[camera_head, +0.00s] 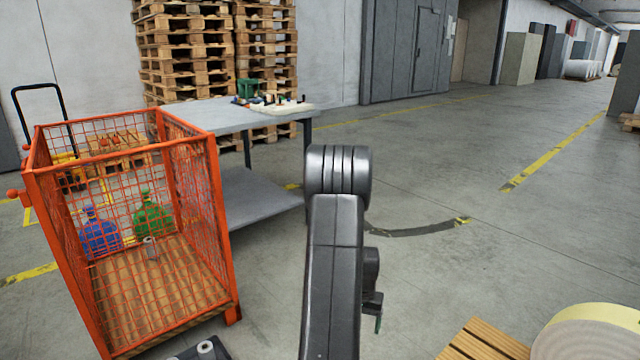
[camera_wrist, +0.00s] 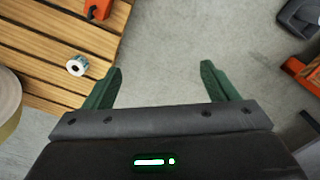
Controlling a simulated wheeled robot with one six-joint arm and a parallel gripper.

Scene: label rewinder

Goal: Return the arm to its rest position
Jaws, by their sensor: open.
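My arm (camera_head: 335,250) stands up in the middle of the head view, bent at a dark grey joint. My gripper (camera_wrist: 165,80) shows in the wrist view with its two green fingers spread apart and nothing between them. Bare concrete floor lies below the fingers.
An orange mesh cage (camera_head: 225,215) with blue and green bottles stands left. A grey table (camera_head: 205,118) stands behind it. A wooden slatted surface (camera_wrist: 50,60) holds a small label roll (camera_wrist: 77,66). A large roll (camera_head: 590,335) lies at lower right.

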